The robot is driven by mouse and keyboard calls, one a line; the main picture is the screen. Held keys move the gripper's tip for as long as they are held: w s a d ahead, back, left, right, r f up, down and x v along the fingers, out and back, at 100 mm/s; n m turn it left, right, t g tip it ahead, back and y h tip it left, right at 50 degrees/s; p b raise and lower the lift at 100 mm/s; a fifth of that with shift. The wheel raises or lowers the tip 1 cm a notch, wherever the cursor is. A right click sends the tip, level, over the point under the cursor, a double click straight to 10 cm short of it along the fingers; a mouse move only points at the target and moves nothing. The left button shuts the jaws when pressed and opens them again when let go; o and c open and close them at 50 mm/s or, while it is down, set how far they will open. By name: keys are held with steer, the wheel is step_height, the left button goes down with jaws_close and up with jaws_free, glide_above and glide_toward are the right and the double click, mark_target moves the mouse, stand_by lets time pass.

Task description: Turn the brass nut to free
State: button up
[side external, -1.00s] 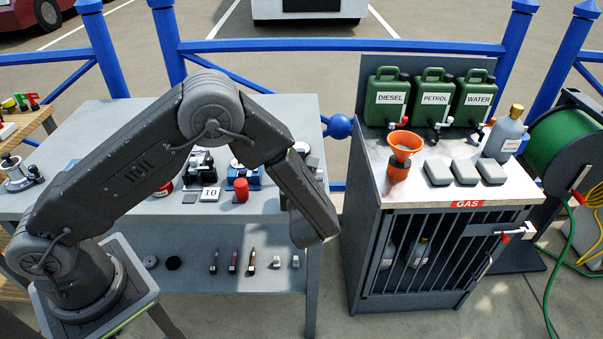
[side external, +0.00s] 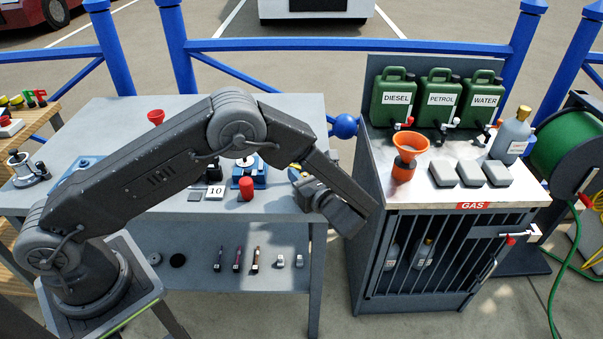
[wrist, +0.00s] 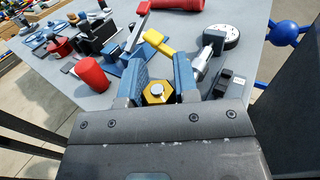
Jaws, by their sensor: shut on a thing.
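The brass nut (wrist: 158,93) is a yellow hexagon with a grey stud end at its middle, seen in the wrist view. My gripper (wrist: 157,82) has its two fingers on either side of the nut and is shut on it. In the side view my gripper (side external: 303,183) is at the right edge of the grey table, and the nut cannot be made out there. A yellow handle (wrist: 158,42) lies just beyond the fingers in the wrist view.
A red cylinder (side external: 246,187) stands left of my gripper on the table (side external: 125,135). A round white-faced gauge (wrist: 222,36) is beyond it in the wrist view. The gas cabinet (side external: 440,205), with an orange funnel (side external: 410,146) on top, stands close on the right.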

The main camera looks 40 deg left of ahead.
steer(key=o, duration=0.9)
steer(key=v, duration=1.3)
steer(key=shift+d+r, duration=0.1)
steer(key=shift+d, duration=0.3)
steer(key=x, duration=1.4)
steer(key=shift+s+r, duration=0.1)
steer(key=shift+r, duration=0.05)
